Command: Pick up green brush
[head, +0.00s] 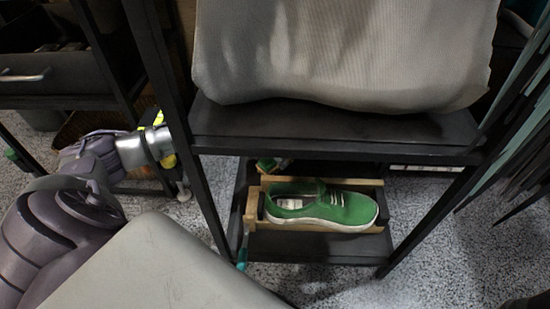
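A small green object (267,165) shows behind a sneaker on the lower shelf, mostly hidden under the upper shelf. It may be the green brush, but I cannot tell. My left arm comes in from the left. Its silver wrist (150,146) reaches the left shelf post, to the left of the green object and apart from it. The fingers of my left gripper cannot be made out there, so I cannot see whether it is open or holds anything. My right gripper is out of view.
A green sneaker (322,207) sits in a wooden holder (250,208) on the dark lower shelf (318,247). A grey sack (340,50) fills the upper shelf (330,136). The left shelf post (205,205) stands between my arm and the sneaker. Teal-grey strips hang at right.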

